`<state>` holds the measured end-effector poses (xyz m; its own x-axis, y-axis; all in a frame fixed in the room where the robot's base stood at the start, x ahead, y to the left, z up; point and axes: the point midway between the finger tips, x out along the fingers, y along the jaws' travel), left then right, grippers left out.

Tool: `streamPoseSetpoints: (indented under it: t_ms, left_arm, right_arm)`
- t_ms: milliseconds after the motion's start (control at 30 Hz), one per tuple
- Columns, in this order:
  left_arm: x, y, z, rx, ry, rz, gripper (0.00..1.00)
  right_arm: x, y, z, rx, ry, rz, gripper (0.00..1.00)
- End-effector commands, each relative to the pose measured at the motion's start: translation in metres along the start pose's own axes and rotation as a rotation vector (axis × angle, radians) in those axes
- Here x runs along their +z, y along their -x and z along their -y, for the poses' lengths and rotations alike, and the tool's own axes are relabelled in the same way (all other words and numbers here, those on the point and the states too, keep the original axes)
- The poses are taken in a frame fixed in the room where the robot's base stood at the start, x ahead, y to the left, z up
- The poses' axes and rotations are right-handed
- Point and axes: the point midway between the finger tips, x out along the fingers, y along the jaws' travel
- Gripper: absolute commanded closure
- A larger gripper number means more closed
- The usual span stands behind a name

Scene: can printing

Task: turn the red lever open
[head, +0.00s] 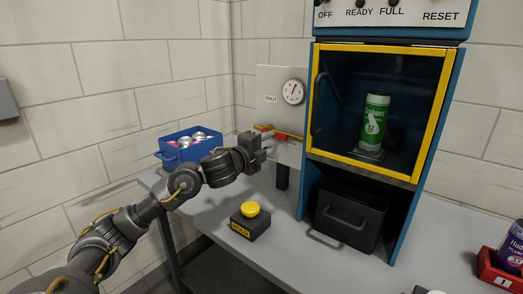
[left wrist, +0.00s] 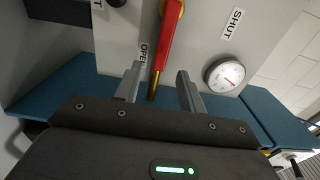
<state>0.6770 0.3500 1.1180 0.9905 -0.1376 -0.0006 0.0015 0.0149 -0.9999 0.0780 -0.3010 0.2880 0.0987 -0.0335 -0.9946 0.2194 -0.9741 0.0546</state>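The red lever (head: 290,136) is on the grey panel left of the machine and lies about level in the head view. In the left wrist view the red lever (left wrist: 168,42) runs from a yellow pivot at the top edge down to a brass-coloured end beside the OPEN label (left wrist: 144,53). The SHUT label (left wrist: 237,24) is off to its right. My left gripper (head: 264,146) is at the panel by the lever. In the left wrist view its two fingers (left wrist: 159,85) are apart, with the lever's end showing between them. Contact cannot be told.
A dial gauge (head: 293,92) is on the panel above the lever. A blue crate of cans (head: 172,157) stands behind my left arm. A yellow HOLD button (head: 250,209) is on the bench. A green can (head: 374,120) stands inside the yellow-framed cabinet (head: 446,85).

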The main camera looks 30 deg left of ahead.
Motion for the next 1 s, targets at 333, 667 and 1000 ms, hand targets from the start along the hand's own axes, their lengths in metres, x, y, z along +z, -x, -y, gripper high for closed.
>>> streamPoseSetpoints:
  t_ms: [333,667,1000]
  left_arm:
    - [0.000,0.036,0.000,0.001,-0.001,0.000,0.60]
    - [0.000,0.037,0.000,0.000,-0.001,0.000,0.60]
    - [0.000,0.036,0.022,-0.001,-0.001,0.000,0.60]
  right_arm:
    - [0.002,-0.003,-0.013,0.015,0.005,0.003,0.64]
    - [0.001,-0.003,-0.006,0.008,0.002,0.000,0.64]
    - [-0.003,0.019,0.000,-0.001,-0.001,-0.005,0.64]
